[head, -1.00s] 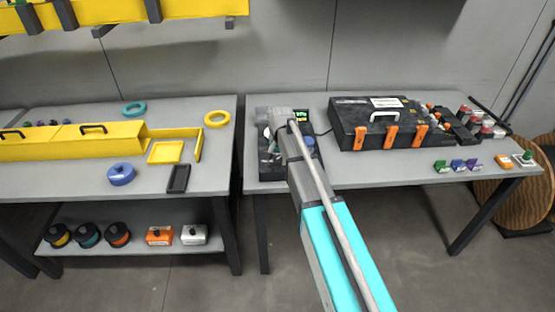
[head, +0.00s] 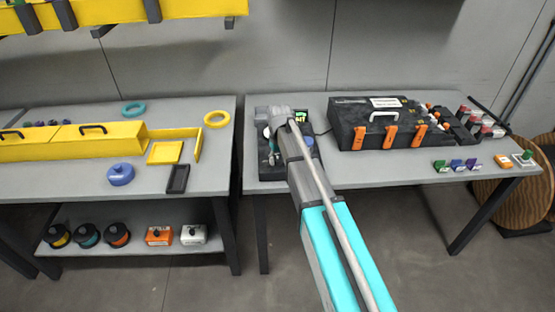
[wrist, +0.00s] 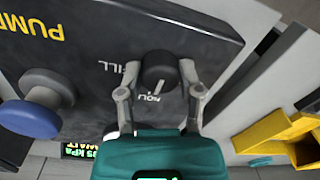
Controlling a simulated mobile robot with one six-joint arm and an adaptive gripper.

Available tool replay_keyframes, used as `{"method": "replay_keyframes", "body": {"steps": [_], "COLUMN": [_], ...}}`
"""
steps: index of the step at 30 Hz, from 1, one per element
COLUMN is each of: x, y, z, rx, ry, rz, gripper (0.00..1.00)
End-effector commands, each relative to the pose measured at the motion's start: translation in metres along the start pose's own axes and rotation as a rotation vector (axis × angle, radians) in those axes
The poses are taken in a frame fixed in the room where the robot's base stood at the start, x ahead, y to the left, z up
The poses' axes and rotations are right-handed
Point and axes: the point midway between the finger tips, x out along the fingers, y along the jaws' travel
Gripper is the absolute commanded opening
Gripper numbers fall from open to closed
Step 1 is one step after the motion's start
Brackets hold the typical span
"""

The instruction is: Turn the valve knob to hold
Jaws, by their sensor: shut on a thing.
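The valve knob (wrist: 158,62) is a round black knob with a white pointer line, on a dark panel (wrist: 205,42) in the wrist view. My gripper (wrist: 158,72) has one finger on each side of the knob and is shut on it. The white word FILL is beside the knob. The pointer is turned away from FILL, toward another white label near my gripper body, which is only partly readable. In the head view my gripper (head: 270,138) is over the dark unit (head: 265,172) on the right table, and my arm hides the knob.
A blue mushroom-shaped button (wrist: 38,103) stands on the panel by the yellow word PUMP. A small display (wrist: 80,150) shows kPa and WAIT. In the head view a black case (head: 350,125) with orange latches is to the right. Yellow parts (wrist: 275,135) lie beside the panel.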

Motion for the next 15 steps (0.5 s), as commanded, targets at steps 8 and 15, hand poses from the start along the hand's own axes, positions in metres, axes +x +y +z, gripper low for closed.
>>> {"method": "replay_keyframes", "body": {"steps": [8, 15], "x": [0.0002, 0.0002], "y": [0.0002, 0.0002], "z": [0.0008, 0.0008], "rx": [-0.022, -0.020], "ry": [-0.003, -0.003], "rz": [0.000, 0.000], "gripper": [0.00, 0.51]}}
